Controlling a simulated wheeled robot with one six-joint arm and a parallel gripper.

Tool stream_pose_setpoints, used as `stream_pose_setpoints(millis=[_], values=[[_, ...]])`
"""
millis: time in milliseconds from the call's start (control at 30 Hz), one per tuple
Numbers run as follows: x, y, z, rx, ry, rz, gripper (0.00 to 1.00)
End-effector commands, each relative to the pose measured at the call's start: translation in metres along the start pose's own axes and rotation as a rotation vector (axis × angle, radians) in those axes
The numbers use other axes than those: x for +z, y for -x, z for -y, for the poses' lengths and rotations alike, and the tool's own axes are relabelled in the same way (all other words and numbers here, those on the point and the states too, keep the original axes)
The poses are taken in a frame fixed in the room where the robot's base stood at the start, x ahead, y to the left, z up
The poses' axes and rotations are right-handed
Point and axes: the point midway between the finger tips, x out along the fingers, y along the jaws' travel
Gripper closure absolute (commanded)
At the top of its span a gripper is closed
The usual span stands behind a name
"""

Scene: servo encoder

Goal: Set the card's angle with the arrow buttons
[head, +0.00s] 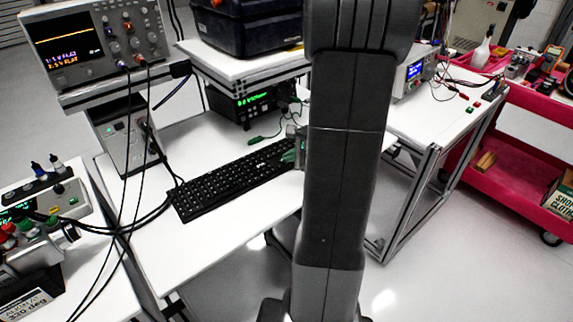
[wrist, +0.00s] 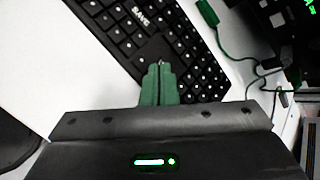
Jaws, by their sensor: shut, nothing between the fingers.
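A white card (head: 32,305) at the lower left of the head view reads "330 deg"; its upper line is hard to read. A black keyboard (head: 232,180) lies on the white table, and it also shows in the wrist view (wrist: 122,38). My gripper (wrist: 160,67) has green fingers, shut together and empty, with the tips over the keyboard's keys. I cannot tell whether the tips touch a key. In the head view my gripper (head: 292,156) is at the keyboard's right end, partly hidden by my arm. Individual arrow buttons are not legible.
An oscilloscope (head: 88,45) stands at the upper left. A black instrument with a green display (head: 250,104) sits under a shelf behind the keyboard. A green lead (wrist: 220,35) lies beside the keyboard. Black cables hang at the left. The table's front is clear.

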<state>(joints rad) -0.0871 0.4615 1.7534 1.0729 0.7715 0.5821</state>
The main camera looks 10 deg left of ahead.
Motion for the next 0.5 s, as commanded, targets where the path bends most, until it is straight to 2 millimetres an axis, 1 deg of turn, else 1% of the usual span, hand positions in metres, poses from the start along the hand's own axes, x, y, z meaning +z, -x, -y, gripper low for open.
stream_pose_setpoints(millis=[500], values=[[-0.0032,-0.0044,-0.0032,0.0,0.0,0.0,1.0]])
